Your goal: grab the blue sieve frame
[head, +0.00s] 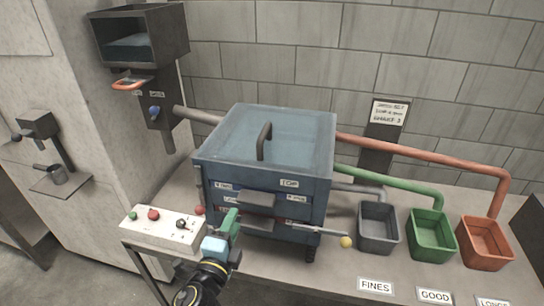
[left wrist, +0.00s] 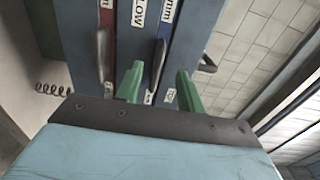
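The blue sieve frame (head: 240,189) is the upper slot of the dark blue sieve machine (head: 262,150), with a dark handle and white labels on its front. In the left wrist view the blue frame (left wrist: 168,32) is turned on its side, and its dark handle (left wrist: 158,66) lies between my fingers. My left gripper (head: 229,226) is in front of the machine; in the left wrist view its green fingers (left wrist: 159,88) are apart and empty. I cannot tell how near the fingertips are to the handle. My right gripper is not in view.
A red frame (left wrist: 106,38) with its own handle sits below the blue one. A control box (head: 160,229) with buttons stands left of my gripper. A rod with a yellow knob (head: 346,242) sticks out at right. Grey (head: 378,228), green (head: 431,234) and orange (head: 485,243) bins stand farther right.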

